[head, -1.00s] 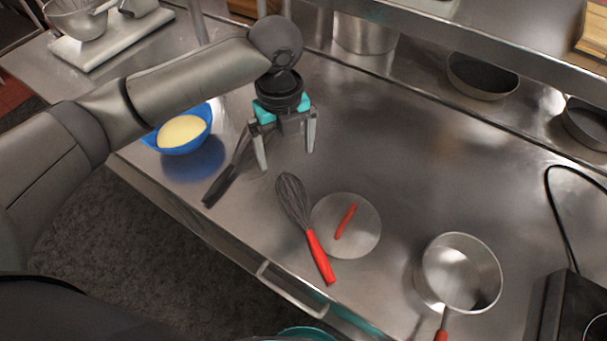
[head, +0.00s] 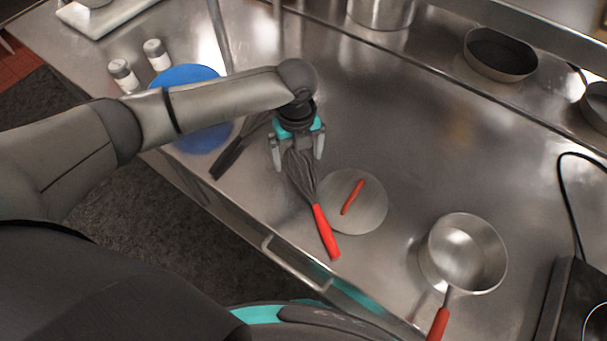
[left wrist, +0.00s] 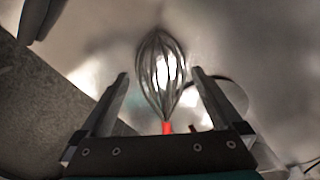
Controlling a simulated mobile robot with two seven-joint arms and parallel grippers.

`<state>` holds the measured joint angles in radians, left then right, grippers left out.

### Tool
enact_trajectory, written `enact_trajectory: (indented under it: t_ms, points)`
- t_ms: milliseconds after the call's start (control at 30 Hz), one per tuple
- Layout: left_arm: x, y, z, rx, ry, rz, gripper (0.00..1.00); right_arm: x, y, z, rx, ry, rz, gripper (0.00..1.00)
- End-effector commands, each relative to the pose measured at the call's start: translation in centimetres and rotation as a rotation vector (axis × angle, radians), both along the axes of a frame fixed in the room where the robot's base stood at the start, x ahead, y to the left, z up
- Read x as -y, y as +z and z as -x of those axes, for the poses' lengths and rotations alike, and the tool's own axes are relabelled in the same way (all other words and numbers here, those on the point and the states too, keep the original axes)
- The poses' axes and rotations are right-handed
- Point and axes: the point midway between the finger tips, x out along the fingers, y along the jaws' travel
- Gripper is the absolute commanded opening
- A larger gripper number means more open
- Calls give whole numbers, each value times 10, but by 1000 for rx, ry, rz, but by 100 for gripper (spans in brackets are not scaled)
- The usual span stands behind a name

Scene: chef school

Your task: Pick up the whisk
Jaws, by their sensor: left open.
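The whisk has a dark wire head and a red handle (head: 326,232). It lies on the steel counter, with its handle toward the front edge. My left gripper (head: 299,163) is open over the whisk's wire head, one finger on each side of it in the head view. In the left wrist view the wire head (left wrist: 161,75) shows between the two spread fingers (left wrist: 161,82), with a bit of red handle below it. I cannot tell whether the fingers touch the whisk. My right gripper is not in view.
A round plate (head: 372,215) with a red item (head: 353,197) lies right of the whisk. A pot (head: 463,252) stands farther right. A dark-handled utensil (head: 226,158) and a blue bowl (head: 190,75) lie left. Two shakers (head: 156,54) stand behind.

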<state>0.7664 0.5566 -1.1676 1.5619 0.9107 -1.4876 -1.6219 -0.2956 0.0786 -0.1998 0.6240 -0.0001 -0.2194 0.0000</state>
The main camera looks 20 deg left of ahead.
Motion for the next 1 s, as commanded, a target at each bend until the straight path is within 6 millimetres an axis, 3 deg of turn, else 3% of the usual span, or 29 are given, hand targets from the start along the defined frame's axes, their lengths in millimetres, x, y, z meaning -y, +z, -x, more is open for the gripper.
enact_trajectory:
  t_ms: [200,467,1000]
  points:
    - [1,-26,1,-1,-2,-1,100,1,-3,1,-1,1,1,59]
    - [1,-27,0,1,-2,-1,99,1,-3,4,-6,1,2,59]
    - [1,-27,0,1,-1,-1,38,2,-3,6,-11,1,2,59]
